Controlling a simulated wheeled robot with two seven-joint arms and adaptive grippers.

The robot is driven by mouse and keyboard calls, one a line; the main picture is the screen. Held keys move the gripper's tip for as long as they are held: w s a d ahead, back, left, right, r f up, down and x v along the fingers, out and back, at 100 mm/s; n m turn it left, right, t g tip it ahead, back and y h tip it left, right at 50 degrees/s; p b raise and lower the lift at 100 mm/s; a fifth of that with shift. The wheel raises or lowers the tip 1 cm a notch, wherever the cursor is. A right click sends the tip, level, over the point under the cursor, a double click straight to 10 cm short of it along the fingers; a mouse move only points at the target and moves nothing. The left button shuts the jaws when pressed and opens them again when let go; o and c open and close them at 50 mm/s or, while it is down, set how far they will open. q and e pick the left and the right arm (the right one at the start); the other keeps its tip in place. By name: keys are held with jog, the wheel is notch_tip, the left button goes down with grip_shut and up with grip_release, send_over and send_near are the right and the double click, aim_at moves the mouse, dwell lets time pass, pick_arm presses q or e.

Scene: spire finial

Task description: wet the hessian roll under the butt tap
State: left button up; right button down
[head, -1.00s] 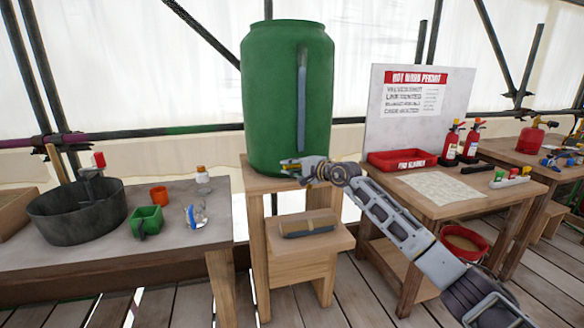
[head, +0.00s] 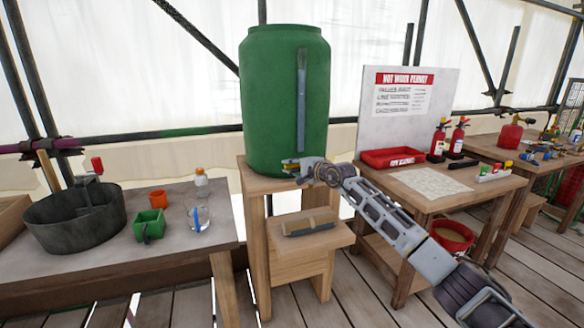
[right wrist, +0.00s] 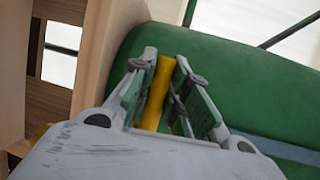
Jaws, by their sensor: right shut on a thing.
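The green water butt (head: 285,95) stands upright on a wooden stand, with a pale blue strip down its front. The hessian roll (head: 310,222) appears as a tan bundle in a dark shallow holder on the stand's lower step, below my gripper. My right gripper (head: 291,167) is at the butt's lower front. In the right wrist view its fingers are closed on a yellow bar, which looks like the tap lever (right wrist: 154,95). The tap's spout is hidden, and I cannot make out any water. My left gripper is not in view.
The left bench (head: 85,255) holds a dark round tub (head: 75,222), a green scoop (head: 148,225), an orange cup (head: 158,197) and a clear jar (head: 197,216). The right table (head: 430,205) carries a red tray (head: 393,158) and two extinguishers (head: 448,139).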

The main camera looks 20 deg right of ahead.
jog(key=c, duration=1.6)
grip_release()
jog(key=shift+c, duration=0.2)
jog(key=shift+s+d, duration=0.1)
jog(key=v, duration=1.1)
jog(key=shift+s, duration=0.35)
jog(key=shift+d+r, duration=0.1)
